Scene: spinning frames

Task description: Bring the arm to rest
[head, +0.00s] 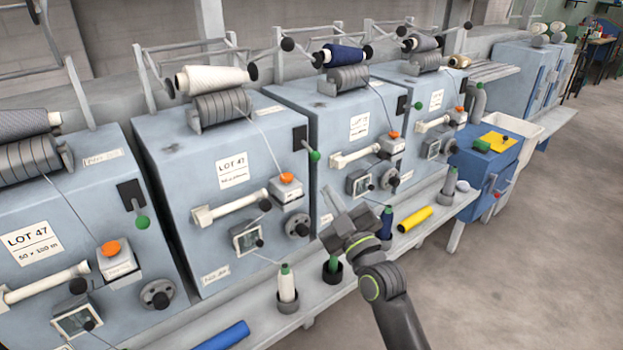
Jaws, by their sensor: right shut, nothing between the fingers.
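My right arm comes in from the bottom right. Its gripper (338,213) is shut and empty. It is in front of the blue-grey spinning machine (345,125) in the middle of the row, above the grey shelf (325,292). In the picture it is just left of a dark blue bobbin (386,224); I cannot tell how far apart they are. My left gripper is not in the head view.
On the shelf stand a white bobbin (287,284) and a green-topped bobbin (333,266) in a dark cup. A yellow tube (414,219) and a blue tube (222,337) lie there. A blue cabinet (482,175) stands right. The floor (540,270) at right is clear.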

